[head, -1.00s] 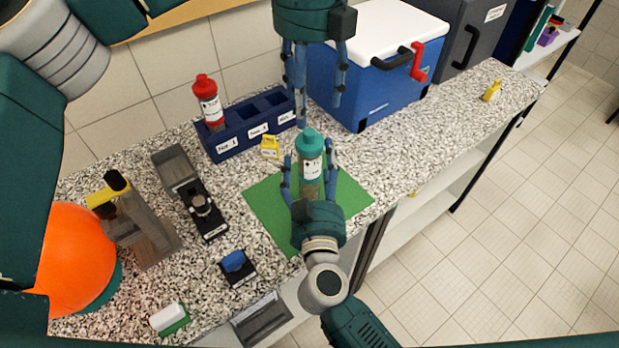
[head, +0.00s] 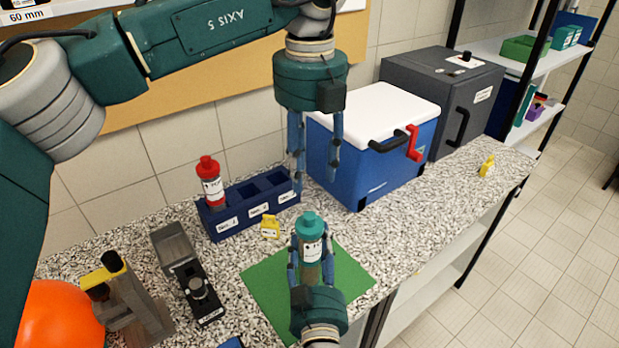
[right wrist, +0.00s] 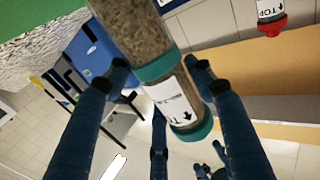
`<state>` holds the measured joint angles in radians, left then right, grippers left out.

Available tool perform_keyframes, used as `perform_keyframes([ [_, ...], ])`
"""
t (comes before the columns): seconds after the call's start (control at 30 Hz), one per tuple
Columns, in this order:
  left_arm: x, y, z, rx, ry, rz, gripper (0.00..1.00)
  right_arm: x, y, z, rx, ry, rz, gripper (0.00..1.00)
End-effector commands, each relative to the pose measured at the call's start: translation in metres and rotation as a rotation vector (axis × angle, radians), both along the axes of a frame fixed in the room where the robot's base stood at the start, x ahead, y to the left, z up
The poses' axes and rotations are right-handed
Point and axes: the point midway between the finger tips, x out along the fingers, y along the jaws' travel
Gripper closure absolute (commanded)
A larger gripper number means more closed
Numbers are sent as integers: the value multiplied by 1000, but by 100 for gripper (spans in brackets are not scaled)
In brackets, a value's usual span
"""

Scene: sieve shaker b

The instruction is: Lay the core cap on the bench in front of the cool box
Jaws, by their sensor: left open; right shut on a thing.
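The core cap is the teal cap (head: 311,223) on top of an upright core tube (head: 311,262) with a white label. My right gripper (head: 311,252) is around this tube, shut on it, above the green mat. In the right wrist view the teal cap (right wrist: 195,131) is on the labelled end of the sediment-filled tube (right wrist: 135,30). My left gripper (head: 315,172) is open and empty, fingers pointing down, above and behind the capped tube. It partly covers the front left of the blue cool box (head: 375,165), whose white lid is shut.
A dark blue rack (head: 222,226) with a red-capped core (head: 209,180) in its left slot stands left of the cool box. A small yellow object (head: 269,227) is in front of the rack. The speckled bench (head: 410,215) is clear before the cool box. The green mat (head: 350,280) lies nearer.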

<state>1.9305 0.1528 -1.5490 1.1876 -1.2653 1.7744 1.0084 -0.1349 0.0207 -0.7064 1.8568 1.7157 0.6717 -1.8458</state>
Motion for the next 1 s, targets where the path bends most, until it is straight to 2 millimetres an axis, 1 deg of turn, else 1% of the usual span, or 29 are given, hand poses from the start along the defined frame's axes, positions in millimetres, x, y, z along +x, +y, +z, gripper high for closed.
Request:
perform_keyframes([
  [0.03,1,0,5,1,-4,-33,58,0,0,0,0,-1,0,94],
  [0.1,1,0,9,-1,-4,-72,58,0,0,0,0,-1,0,94],
  [0.17,0,0,8,-2,-2,-91,58,0,0,0,0,-1,0,94],
  [0.23,0,0,2,-2,0,-99,58,0,0,0,0,-1,0,94],
  [0.37,0,1,-18,-1,2,-99,58,0,0,1,0,-2,0,94],
  [0.5,-1,0,-45,-2,2,-98,58,0,0,1,0,-2,0,94],
  [0.7,-1,1,-81,-2,1,-96,58,0,0,1,0,-2,0,94],
  [0.83,0,0,-97,-2,0,-95,58,0,0,1,0,-2,0,94],
  [1.0,0,0,-106,-3,0,-96,58,0,0,1,0,-2,0,94],
])
